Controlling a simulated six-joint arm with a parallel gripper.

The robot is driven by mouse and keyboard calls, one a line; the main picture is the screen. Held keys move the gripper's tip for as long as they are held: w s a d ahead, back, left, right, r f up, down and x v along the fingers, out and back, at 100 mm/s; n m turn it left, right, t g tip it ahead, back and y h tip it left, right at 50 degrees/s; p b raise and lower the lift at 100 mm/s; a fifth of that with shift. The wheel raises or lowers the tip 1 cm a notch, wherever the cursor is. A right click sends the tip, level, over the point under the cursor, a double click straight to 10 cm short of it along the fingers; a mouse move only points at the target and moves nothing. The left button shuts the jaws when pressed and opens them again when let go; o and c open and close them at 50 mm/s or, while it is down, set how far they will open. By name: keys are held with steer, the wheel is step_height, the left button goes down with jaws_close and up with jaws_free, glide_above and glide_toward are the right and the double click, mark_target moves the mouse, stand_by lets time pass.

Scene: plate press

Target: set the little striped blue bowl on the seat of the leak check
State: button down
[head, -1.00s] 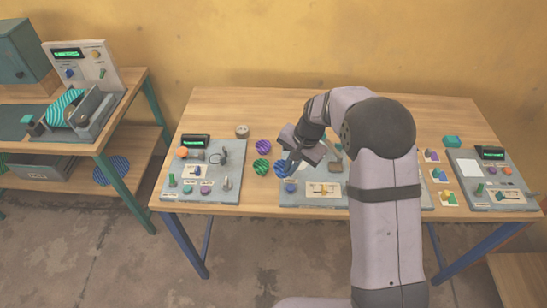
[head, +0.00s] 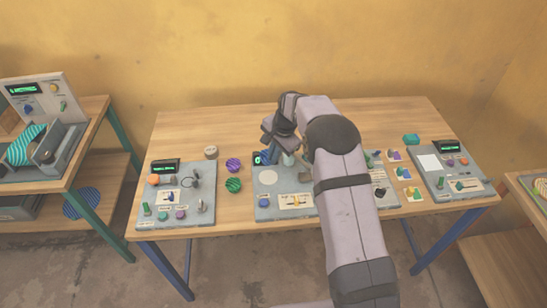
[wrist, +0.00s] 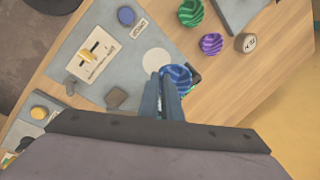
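The little striped blue bowl (wrist: 178,76) is at my gripper's fingertips in the wrist view, partly hidden by the fingers. My gripper (wrist: 164,88) looks shut on its rim. In the head view my gripper (head: 270,150) is over the back of the middle grey panel (head: 277,207), near a small green display (head: 258,159). A pale round disc (head: 268,178) lies bare on this panel. It also shows in the wrist view (wrist: 155,59), just beside the bowl. I cannot read which panel is the leak check.
A green striped bowl (head: 233,185) and a purple striped bowl (head: 233,165) stand left of the middle panel, near a small round dial (head: 210,152). Other panels stand at left (head: 195,215) and right (head: 425,180). My arm hides part of the middle panel.

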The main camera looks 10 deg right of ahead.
steer(key=shift+f, duration=0.1)
steer(key=b, duration=0.5)
glide_above(271, 179)
steer(key=s, duration=0.1)
steer(key=shift+s+d+f, duration=0.1)
steer(key=shift+d+f, duration=0.1)
steer(key=shift+f, duration=1.7)
steer(key=shift+d+f, duration=0.2)
steer(key=shift+f, duration=1.7)
steer(key=shift+f+b, duration=0.4)
steer(key=shift+f, duration=0.15)
steer(key=c, duration=1.9)
jaws_free()
steer(key=shift+r, duration=0.15)
steer(key=b+v, duration=0.2)
steer(key=v, duration=0.5)
steer(key=shift+b, duration=0.35)
